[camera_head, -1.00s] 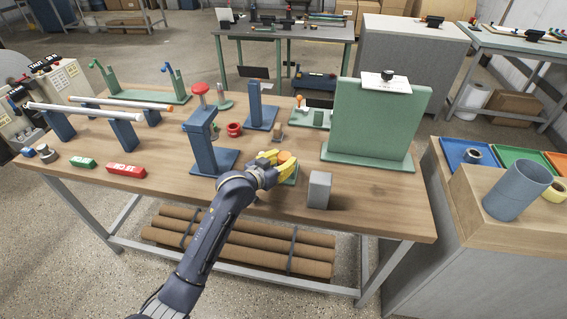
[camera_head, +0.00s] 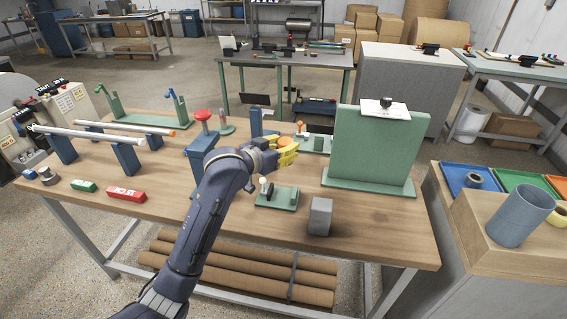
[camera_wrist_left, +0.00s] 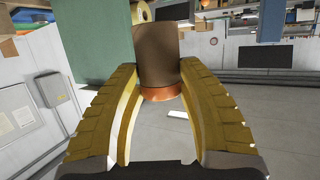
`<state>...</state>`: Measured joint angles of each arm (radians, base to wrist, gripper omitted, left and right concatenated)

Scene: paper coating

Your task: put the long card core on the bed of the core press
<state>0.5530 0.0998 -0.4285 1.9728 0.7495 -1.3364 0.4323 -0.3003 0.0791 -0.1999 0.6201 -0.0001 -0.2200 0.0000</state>
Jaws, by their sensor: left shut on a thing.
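My left gripper (camera_head: 285,153) is shut on a brown card core (camera_wrist_left: 158,52), which has an orange end (camera_wrist_left: 160,92) between the yellow fingers in the left wrist view. In the head view only its orange top (camera_head: 287,141) shows, held above the table. I take it for the long card core. The blue press (camera_head: 199,150) with a red knob stands left of the gripper; I take it for the core press. My left arm hides most of its bed. The right gripper is not in view.
A small green stand (camera_head: 278,198) and a grey block (camera_head: 320,216) are near the front edge. A green upright panel (camera_head: 376,148) stands at right. A blue post (camera_head: 256,121) is behind the gripper. White rods (camera_head: 88,137) lie on blue supports at left.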

